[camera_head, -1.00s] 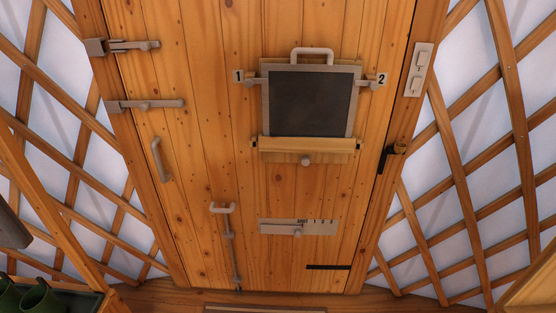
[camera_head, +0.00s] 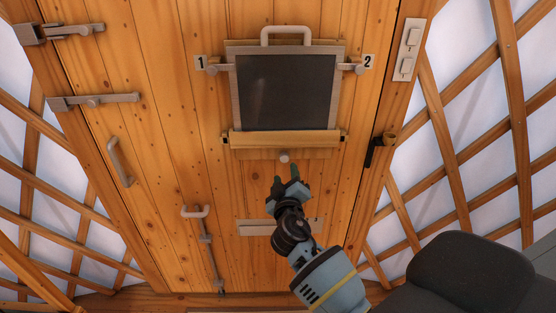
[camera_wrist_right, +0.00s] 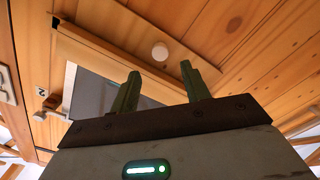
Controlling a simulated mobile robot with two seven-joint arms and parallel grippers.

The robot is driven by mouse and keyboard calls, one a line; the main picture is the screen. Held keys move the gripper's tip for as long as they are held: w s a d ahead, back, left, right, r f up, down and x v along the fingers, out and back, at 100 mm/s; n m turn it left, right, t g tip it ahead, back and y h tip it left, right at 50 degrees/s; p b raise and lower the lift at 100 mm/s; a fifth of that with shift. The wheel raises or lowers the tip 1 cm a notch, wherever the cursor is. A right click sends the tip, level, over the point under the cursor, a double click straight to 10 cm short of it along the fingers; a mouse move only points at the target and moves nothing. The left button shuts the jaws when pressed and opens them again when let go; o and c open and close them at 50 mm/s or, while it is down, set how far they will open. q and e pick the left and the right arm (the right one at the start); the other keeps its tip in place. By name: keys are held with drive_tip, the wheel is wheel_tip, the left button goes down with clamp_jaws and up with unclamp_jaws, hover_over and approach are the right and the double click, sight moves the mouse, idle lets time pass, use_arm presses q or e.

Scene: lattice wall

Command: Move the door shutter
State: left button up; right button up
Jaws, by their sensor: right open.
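On the wooden door, a dark panel in a grey frame (camera_head: 287,92) has a pale handle (camera_head: 286,33) on top. A wooden bar (camera_head: 284,138) runs along its lower edge, with a round pale knob (camera_head: 284,156) just below. The knob also shows in the right wrist view (camera_wrist_right: 160,51). A pale slider plate (camera_head: 256,228) lower on the door is partly hidden behind my right arm. I cannot tell which part is the shutter. My right gripper (camera_head: 286,179) is open and empty, just below the knob in the picture; its fingers also show in the wrist view (camera_wrist_right: 160,73). My left gripper is out of view.
Latches marked 1 (camera_head: 216,66) and 2 (camera_head: 352,68) flank the panel. Bolts (camera_head: 94,100), a door handle (camera_head: 121,161) and a vertical rod (camera_head: 208,240) are at left. A switch plate (camera_head: 408,50) and a dark latch (camera_head: 377,148) are at right.

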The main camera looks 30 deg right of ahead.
sight(285, 159)
drive_tip(key=shift+x, duration=3.9)
clamp_jaws()
